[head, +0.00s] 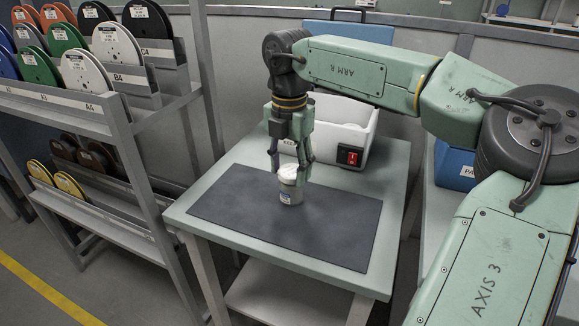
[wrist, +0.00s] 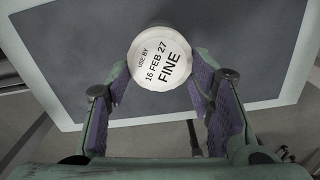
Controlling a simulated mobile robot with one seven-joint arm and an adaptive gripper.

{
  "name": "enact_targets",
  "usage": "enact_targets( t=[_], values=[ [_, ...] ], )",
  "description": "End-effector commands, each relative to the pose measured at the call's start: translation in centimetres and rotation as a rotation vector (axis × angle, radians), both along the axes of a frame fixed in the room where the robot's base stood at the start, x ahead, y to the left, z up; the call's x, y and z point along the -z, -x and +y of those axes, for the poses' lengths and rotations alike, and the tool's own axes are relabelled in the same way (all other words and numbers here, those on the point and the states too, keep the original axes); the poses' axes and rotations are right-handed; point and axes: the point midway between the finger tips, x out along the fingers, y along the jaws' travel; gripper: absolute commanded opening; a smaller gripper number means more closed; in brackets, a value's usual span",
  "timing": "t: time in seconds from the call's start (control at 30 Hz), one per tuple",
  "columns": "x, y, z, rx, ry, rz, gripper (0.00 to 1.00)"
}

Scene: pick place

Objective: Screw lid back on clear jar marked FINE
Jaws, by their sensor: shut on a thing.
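The small jar (head: 290,194) stands upright on the dark mat, with a pale label strip on its side. The white lid (head: 288,172) is at the jar's top; I cannot tell whether it is seated or threaded. In the wrist view the round lid (wrist: 161,57) faces me and reads "USE BY 16 FEB 27 FINE". My gripper (head: 291,168) points down from above, its fingers on either side of the lid and shut on it. In the wrist view the purple-padded fingers of my gripper (wrist: 160,76) flank the lid, which hides the jar below.
The dark mat (head: 235,205) is otherwise clear on the pale green table (head: 385,200). A spool rack (head: 140,115) stands left of the table. A blue box (head: 455,167) is at right.

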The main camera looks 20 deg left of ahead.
Motion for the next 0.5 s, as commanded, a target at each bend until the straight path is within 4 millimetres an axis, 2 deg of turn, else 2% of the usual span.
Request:
enact_targets(
  t=[0.23, 0.5],
  values=[
    [-0.07, -0.07, 0.29, 0.276, 0.000, -0.001, 0.38],
    [-0.04, -0.11, 0.30, 0.322, 0.000, -0.001, 0.38]
  ],
)
